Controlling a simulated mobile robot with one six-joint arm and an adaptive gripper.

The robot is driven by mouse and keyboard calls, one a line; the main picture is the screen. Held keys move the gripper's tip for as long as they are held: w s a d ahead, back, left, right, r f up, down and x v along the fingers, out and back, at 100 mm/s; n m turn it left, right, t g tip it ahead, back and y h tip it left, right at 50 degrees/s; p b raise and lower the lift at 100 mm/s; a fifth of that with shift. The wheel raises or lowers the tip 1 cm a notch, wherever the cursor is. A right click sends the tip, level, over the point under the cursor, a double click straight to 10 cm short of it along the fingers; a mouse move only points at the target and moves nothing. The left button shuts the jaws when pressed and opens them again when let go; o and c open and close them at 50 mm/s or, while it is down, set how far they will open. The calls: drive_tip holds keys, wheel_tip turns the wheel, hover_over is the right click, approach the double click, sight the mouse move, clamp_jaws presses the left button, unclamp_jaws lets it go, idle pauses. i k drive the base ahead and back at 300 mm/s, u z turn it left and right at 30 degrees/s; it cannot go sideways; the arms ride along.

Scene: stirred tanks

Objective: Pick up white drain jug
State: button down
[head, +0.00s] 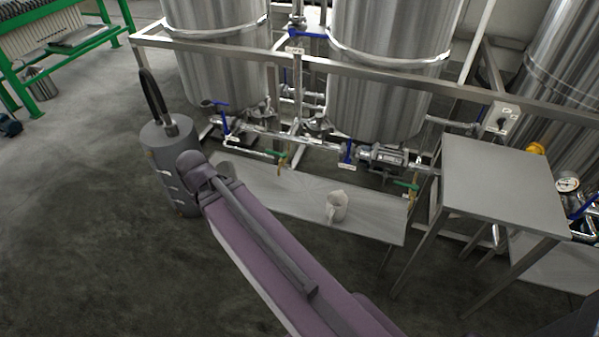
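The white drain jug (338,206) stands upright on a low grey bench top, to the right of its middle. Its handle faces the front left, and its front side is unobstructed. My purple-grey arm reaches from the bottom right up to the left, passing in front of the bench to the left of the jug. My gripper cannot be made out in the head view. The arm parts that show are apart from the jug.
The low bench (270,192) is otherwise mostly bare. Pipes and valves with blue (347,155) and green handles hang behind and above it, under steel tanks (385,75). A taller steel table (505,185) stands at right. Open floor (80,220) lies at left.

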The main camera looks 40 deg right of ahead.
sight(337, 201)
drive_tip(key=z, duration=0.35)
drive_tip(key=k, duration=0.15)
drive_tip(key=z, duration=1.15)
drive_tip(key=i, duration=0.6)
